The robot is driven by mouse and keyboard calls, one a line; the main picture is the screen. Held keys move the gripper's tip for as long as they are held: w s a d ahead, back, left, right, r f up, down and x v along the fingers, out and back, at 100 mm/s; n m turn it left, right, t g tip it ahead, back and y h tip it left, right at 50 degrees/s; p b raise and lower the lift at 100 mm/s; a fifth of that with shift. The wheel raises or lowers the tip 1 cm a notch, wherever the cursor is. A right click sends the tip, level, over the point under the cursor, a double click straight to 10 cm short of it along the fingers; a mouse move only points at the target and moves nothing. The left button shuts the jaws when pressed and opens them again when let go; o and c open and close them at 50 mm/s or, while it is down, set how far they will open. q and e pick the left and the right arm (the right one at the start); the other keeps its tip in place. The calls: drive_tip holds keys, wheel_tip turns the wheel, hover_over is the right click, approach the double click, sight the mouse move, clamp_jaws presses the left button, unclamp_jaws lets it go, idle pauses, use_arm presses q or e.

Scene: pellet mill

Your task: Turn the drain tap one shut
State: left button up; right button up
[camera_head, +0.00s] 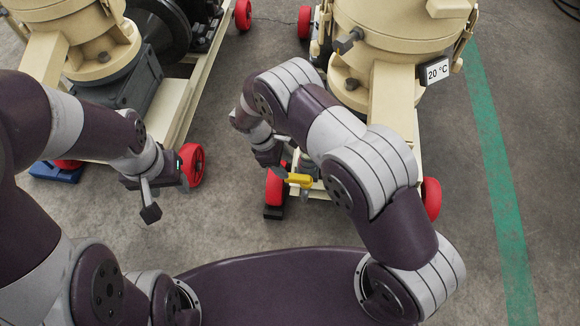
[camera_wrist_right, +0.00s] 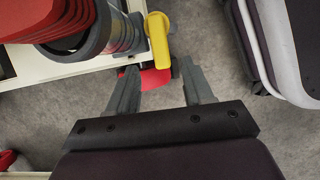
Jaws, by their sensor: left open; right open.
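A yellow tap lever (camera_head: 299,180) shows low at the front of the beige machine on the right, just beyond my right arm. In the right wrist view the lever (camera_wrist_right: 159,42) stands upright in the picture, at the end of a grey pipe fitting (camera_wrist_right: 125,36). My right gripper (camera_wrist_right: 158,78) is open, its two fingers apart on either side of the lever's line. The lever's near end is close to the gap between the fingertips; no contact shows. In the head view my right gripper (camera_head: 277,160) is partly hidden. My left gripper (camera_head: 150,196) is open and empty, over bare floor.
A beige machine frame (camera_head: 183,110) is at the left. A green floor stripe (camera_head: 505,215) runs at the right. The floor between the machines is clear.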

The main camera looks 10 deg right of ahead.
use_arm(q)
wheel_tip(320, 180, up, 3)
drive_tip(key=shift+f+p, duration=0.2)
drive_tip(key=shift+p, duration=0.65)
use_arm(e)
drive_tip(key=v, duration=0.6)
drive_tip(key=shift+r, duration=0.25)
drive_tip(key=shift+w+a, duration=0.1)
drive_tip(key=shift+a, duration=0.05)
drive_tip(key=s+d+r+m+t+y, duration=0.2)
drive_tip(key=s+d+r+m+y, duration=0.2)
drive_tip(key=s+d+r+m, duration=1.15)
use_arm(q)
wheel_tip(320, 180, up, 37)
drive_tip(key=p, duration=3.6)
drive_tip(key=shift+p, duration=0.4)
use_arm(e)
wheel_tip(320, 180, up, 40)
drive_tip(key=n, duration=0.1)
drive_tip(key=shift+w+t, duration=0.2)
drive_tip(key=shift+t, duration=0.1)
